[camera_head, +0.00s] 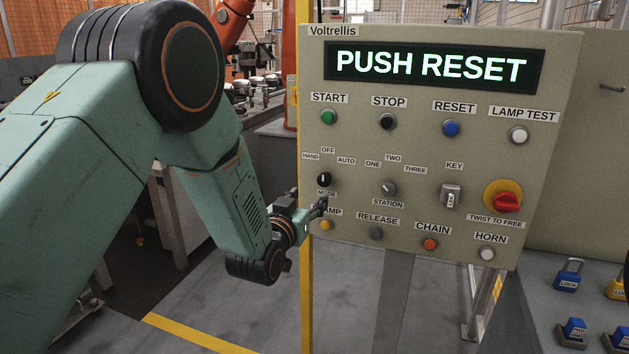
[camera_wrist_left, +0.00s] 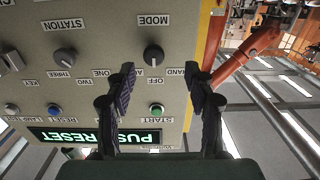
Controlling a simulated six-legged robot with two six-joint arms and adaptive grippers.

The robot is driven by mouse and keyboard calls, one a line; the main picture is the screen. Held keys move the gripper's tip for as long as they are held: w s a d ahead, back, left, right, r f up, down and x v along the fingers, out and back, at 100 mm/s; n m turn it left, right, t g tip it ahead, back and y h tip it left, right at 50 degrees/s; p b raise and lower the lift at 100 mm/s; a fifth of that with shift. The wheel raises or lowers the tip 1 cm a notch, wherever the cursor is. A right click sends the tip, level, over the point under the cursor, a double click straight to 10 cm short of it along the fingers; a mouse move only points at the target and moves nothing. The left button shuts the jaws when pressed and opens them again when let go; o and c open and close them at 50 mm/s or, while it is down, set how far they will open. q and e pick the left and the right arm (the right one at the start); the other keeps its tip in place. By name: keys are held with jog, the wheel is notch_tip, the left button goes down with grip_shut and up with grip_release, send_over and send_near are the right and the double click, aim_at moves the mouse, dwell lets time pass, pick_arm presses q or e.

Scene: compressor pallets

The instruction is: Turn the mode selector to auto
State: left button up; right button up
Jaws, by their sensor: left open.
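The mode selector (camera_head: 324,180) is a small black knob at the left edge of the grey control panel, above its MODE label. HAND, OFF and AUTO labels are arranged above it. Its pale mark appears to point up towards OFF. My left gripper (camera_head: 318,207) is just below and in front of the knob in the head view. In the wrist view, which shows the panel upside down, my left gripper (camera_wrist_left: 160,78) is open and empty. Its fingers frame the knob (camera_wrist_left: 153,54) from a distance, apart from it. My right gripper is out of view.
The panel display (camera_head: 432,67) reads PUSH RESET. The station selector (camera_head: 388,188), key switch (camera_head: 450,196), red stop knob (camera_head: 506,202) and amber lamp button (camera_head: 326,225) are nearby. A yellow post (camera_head: 306,290) stands at the panel's left edge. Blue padlocks (camera_head: 568,276) are lower right.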

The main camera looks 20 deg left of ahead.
aim_at(323, 179)
pick_arm(q)
jog(key=w, duration=0.5)
jog(key=shift+w+d+r, duration=0.25)
jog(key=shift+w+d, duration=0.05)
jog(key=shift+d, duration=0.1)
jog(key=shift+w+d+r, duration=0.15)
jog(key=shift+w, duration=0.05)
jog(key=shift+d+r, duration=0.25)
jog(key=shift+r, duration=0.15)
jog(key=shift+w+a+f, duration=0.15)
jog(key=shift+w+a, duration=0.05)
jog(key=shift+a, duration=0.05)
jog(key=shift+w+a+f, duration=0.1)
jog(key=shift+w+f, duration=0.2)
jog(key=shift+c, duration=0.2)
jog(key=shift+s+d+r, duration=0.25)
jog(key=shift+s+r, duration=0.15)
jog(key=c, duration=0.4)
jog(key=shift+a+f, duration=0.1)
jog(key=shift+a, duration=0.05)
jog(key=c, duration=0.4)
grip_shut()
